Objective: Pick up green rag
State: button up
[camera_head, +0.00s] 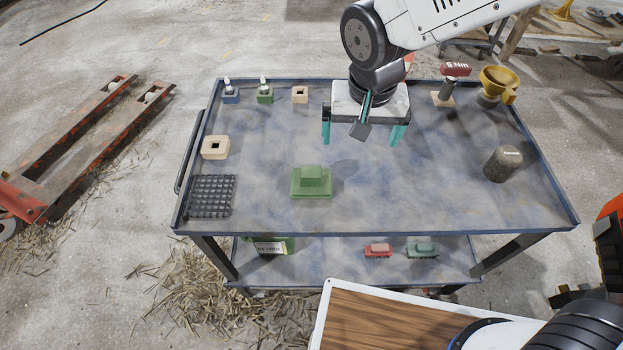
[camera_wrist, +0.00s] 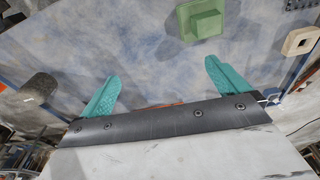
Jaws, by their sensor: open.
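My gripper (camera_head: 364,136) is above the cart, behind and to the right of the rag in the head view. Its teal fingers are spread wide with nothing between them. In the wrist view the fingers (camera_wrist: 160,92) are apart over bare cart surface, and the rag lies beyond them, untouched.
The cart top (camera_head: 420,190) also holds a black grid tray (camera_head: 211,196), a beige square block (camera_head: 215,147), a dark cylinder (camera_head: 502,165) and a yellow funnel (camera_head: 498,83). Small bottles (camera_head: 264,90) stand at the back left. The surface around the rag is clear.

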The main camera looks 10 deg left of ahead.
send_over(311, 172)
jog(key=shift+n, duration=0.3)
jog(key=f, duration=0.6)
jog(key=shift+s+d+f, duration=0.1)
jog(key=shift+s+f, duration=0.15)
jog(key=shift+s, duration=0.15)
jog(key=f, duration=0.5)
jog(key=w+f, duration=0.1)
jog(key=f, duration=0.1)
jog(key=shift+f, duration=0.25)
jog(key=c, duration=0.9)
